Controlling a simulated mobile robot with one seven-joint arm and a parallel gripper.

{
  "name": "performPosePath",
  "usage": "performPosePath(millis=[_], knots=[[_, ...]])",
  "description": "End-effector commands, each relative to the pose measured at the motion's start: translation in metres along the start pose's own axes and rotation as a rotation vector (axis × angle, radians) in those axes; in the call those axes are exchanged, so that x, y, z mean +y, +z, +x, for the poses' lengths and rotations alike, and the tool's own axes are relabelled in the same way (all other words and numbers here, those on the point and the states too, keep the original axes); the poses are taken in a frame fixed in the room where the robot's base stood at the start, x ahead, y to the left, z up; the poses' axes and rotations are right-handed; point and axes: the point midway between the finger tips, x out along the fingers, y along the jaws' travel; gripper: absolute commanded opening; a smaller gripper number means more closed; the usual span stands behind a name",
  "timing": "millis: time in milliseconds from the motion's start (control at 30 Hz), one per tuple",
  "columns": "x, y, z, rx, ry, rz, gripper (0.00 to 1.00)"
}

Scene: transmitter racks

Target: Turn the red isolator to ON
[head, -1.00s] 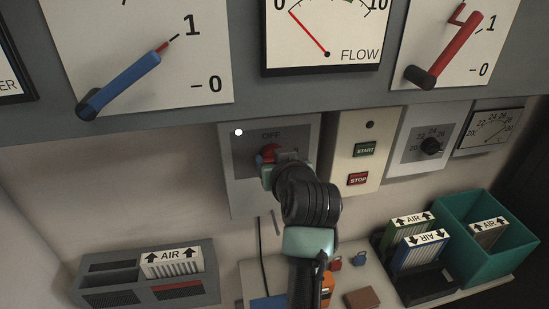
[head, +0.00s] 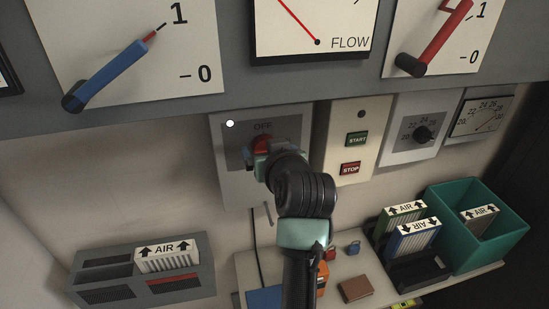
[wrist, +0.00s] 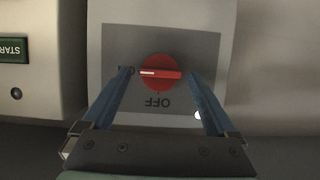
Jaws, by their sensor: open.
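The red isolator (head: 262,142) is a round red knob with a raised grip bar, on a dark plate on a light grey box (head: 234,184). In the wrist view the knob (wrist: 160,73) appears upside down, its bar lying level across the dial, with a pale mark on the bar's left end. The word OFF shows beside it. My gripper (wrist: 163,75) is open, with one blue finger on each side of the knob. I cannot tell whether the fingers touch it. In the head view my wrist hides the knob's lower part and most of the fingers.
A START/STOP panel (head: 354,155) is just right of the isolator box. A white lamp (head: 230,124) is at the plate's upper left. Below is a shelf with a padlock (head: 353,248), a brown block (head: 355,289) and a teal bin (head: 509,236).

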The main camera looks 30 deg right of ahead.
Motion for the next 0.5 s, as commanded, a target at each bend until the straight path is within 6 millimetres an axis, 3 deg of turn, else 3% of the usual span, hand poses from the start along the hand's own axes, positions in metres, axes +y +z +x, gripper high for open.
performPosePath(millis=[500], knots=[[0.001, 0.002, -0.088, 0.005, 0.001, 0.0, 0.92]])
